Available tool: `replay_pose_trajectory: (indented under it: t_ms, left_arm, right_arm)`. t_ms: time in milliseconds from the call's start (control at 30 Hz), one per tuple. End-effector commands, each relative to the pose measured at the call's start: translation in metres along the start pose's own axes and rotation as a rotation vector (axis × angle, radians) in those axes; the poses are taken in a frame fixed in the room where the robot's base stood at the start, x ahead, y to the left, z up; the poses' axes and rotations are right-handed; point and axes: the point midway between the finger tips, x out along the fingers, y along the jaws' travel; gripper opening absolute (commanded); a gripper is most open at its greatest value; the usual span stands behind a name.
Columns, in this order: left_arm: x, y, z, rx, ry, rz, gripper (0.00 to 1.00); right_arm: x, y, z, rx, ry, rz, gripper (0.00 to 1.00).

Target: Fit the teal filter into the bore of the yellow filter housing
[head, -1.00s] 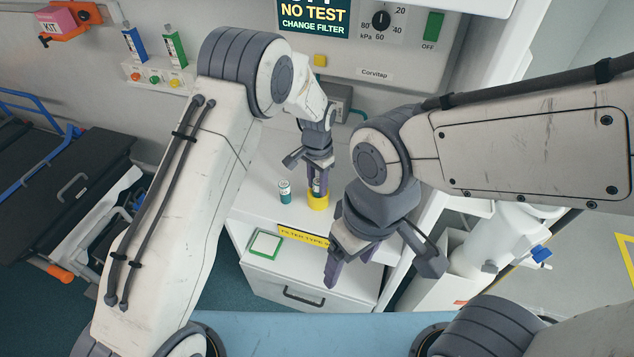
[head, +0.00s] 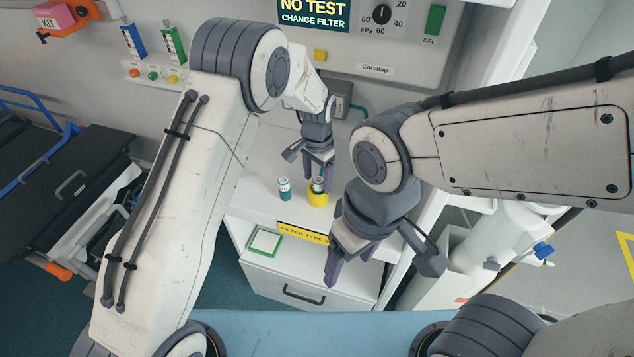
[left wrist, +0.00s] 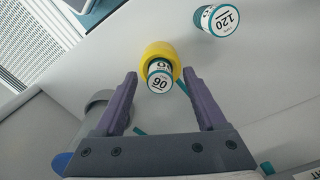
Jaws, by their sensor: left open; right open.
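The yellow filter housing (head: 318,200) stands on the white counter. A teal and white filter (head: 319,184) stands upright in its bore, with its upper part showing above the rim. In the left wrist view this filter's top (left wrist: 159,78) bears a two-digit number, inside the yellow ring (left wrist: 163,50). How deep it sits is hidden. A second teal and white filter (head: 285,188) stands on the counter left of the housing; its top (left wrist: 222,18) reads 120. My left gripper (head: 319,170) is open just above the housing, its fingers apart from the filter. My right gripper (head: 382,258) is open and empty, nearer and lower right.
A grey panel with a screen (head: 313,14) and dial stands behind the counter. A green-edged white pad (head: 264,243) lies on a lower surface in front, beside a yellow label strip (head: 303,233). The counter around the second filter is clear.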

Motion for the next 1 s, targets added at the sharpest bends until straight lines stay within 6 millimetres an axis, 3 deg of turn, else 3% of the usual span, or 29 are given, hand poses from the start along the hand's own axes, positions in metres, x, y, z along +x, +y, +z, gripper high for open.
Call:
replay_pose_trajectory:
  t_ms: [200, 400, 600, 1000]
  left_arm:
    - [-0.044, -0.001, -0.001, 0.000, 0.006, -0.002, 0.73]
    - [-0.075, 0.000, -0.001, 0.000, 0.003, -0.001, 0.73]
    - [-0.087, 0.000, 0.000, 0.000, 0.000, 0.000, 0.73]
    - [-0.087, 0.000, 0.000, 0.000, 0.000, 0.000, 0.73]
  right_arm:
    - [0.014, 0.001, 0.001, -0.001, 0.000, 0.000, 0.74]
    - [0.019, 0.001, 0.001, -0.001, 0.000, 0.000, 0.74]
    - [0.020, 0.002, 0.001, -0.001, 0.000, 0.000, 0.74]
    - [0.020, 0.001, 0.001, -0.001, 0.000, 0.000, 0.74]
